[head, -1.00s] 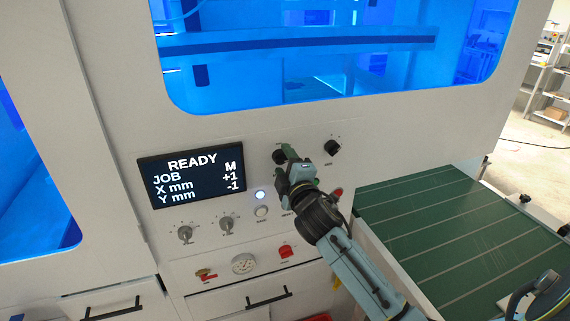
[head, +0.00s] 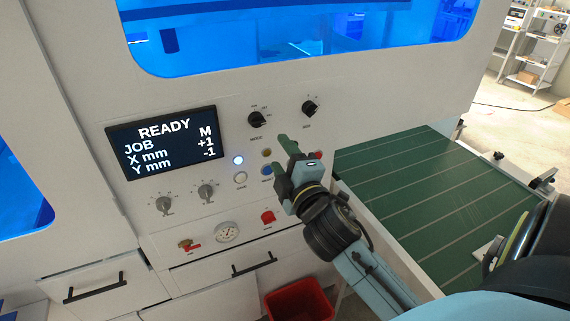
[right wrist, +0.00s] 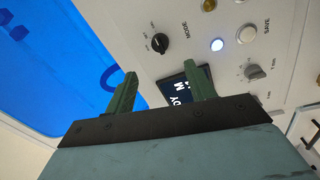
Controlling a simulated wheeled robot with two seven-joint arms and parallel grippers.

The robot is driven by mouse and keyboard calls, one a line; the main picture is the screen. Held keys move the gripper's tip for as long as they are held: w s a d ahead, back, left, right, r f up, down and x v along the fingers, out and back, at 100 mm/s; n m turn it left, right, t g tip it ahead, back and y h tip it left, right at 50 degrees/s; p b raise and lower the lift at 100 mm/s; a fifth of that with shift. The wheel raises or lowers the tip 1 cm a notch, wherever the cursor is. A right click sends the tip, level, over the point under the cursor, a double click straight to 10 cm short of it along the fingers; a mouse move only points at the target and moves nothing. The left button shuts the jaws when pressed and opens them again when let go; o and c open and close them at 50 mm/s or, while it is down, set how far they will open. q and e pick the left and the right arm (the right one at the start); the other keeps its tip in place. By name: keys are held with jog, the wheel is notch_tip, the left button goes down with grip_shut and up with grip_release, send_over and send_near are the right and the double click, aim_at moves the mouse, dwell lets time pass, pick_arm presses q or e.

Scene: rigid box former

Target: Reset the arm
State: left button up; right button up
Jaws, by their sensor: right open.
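My right gripper (head: 284,153) is in front of the machine's control panel, below and right of the black mode knob (head: 257,119). It is open and holds nothing. In the right wrist view its two green fingers (right wrist: 160,88) stand apart, with the mode knob (right wrist: 157,43) beyond the gap, not touched. A lit white lamp (head: 238,160) sits beside the display. My left gripper is not in view.
A second black knob (head: 310,107) is at the upper right of the panel. Below are two grey knobs, a gauge (head: 227,232) and a red knob (head: 268,217). A green conveyor (head: 430,200) lies to the right. A red bin (head: 300,299) stands below.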

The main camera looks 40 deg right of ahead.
jog(key=shift+s+a, duration=0.15)
jog(key=shift+s, duration=0.4)
